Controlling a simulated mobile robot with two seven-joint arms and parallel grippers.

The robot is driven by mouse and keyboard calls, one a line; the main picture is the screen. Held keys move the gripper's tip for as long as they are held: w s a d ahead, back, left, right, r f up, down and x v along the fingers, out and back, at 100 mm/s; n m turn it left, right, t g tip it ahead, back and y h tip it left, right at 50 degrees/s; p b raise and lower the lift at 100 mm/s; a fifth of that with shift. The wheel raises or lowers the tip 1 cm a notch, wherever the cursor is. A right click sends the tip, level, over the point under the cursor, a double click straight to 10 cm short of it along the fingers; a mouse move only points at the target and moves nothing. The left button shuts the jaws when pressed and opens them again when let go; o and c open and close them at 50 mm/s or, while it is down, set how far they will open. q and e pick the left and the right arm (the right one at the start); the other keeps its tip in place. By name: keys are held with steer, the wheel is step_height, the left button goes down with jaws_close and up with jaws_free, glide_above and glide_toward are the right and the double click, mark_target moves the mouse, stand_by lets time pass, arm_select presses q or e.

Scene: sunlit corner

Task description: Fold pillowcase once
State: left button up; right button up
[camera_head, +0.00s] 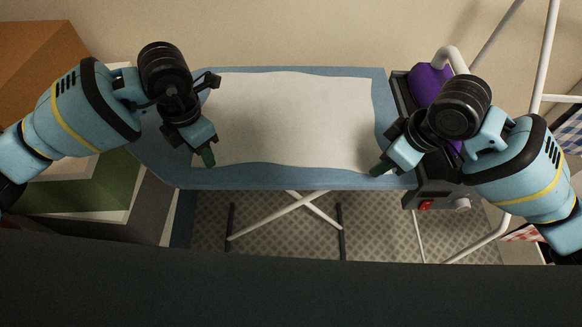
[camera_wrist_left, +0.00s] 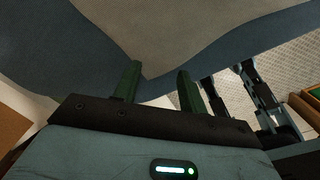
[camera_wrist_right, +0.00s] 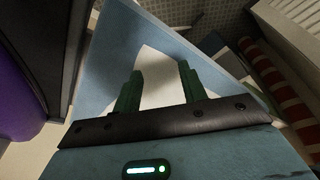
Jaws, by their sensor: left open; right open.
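A white pillowcase (camera_head: 290,120) lies flat and spread out on the blue ironing board (camera_head: 290,180). My left gripper (camera_head: 208,160) is over its near left corner; in the left wrist view the open green fingers (camera_wrist_left: 158,85) point at the cloth's corner (camera_wrist_left: 150,65), with nothing visible between them. My right gripper (camera_head: 378,170) is at the near right corner; in the right wrist view its open green fingers (camera_wrist_right: 160,85) straddle the pale cloth corner (camera_wrist_right: 160,75). I cannot tell whether either gripper touches the cloth.
A purple iron (camera_head: 428,85) sits on a dark rest at the board's right end, beside white metal tubing (camera_head: 545,60). The board's white crossed legs (camera_head: 290,217) stand on a patterned floor.

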arm_select(q)
steer(key=shift+f, duration=0.55)
arm_select(e)
steer(key=shift+f, duration=0.5)
arm_select(q)
steer(key=shift+f, duration=0.35)
arm_select(e)
steer(key=shift+f, duration=0.35)
arm_select(q)
steer(key=shift+r, duration=0.15)
steer(key=shift+c, duration=0.5)
arm_select(e)
steer(key=shift+r, duration=0.15)
steer(key=shift+c, duration=0.5)
arm_select(q)
steer(key=shift+s, duration=0.1)
jaws_close()
arm_select(e)
steer(key=shift+s, duration=0.1)
jaws_close()
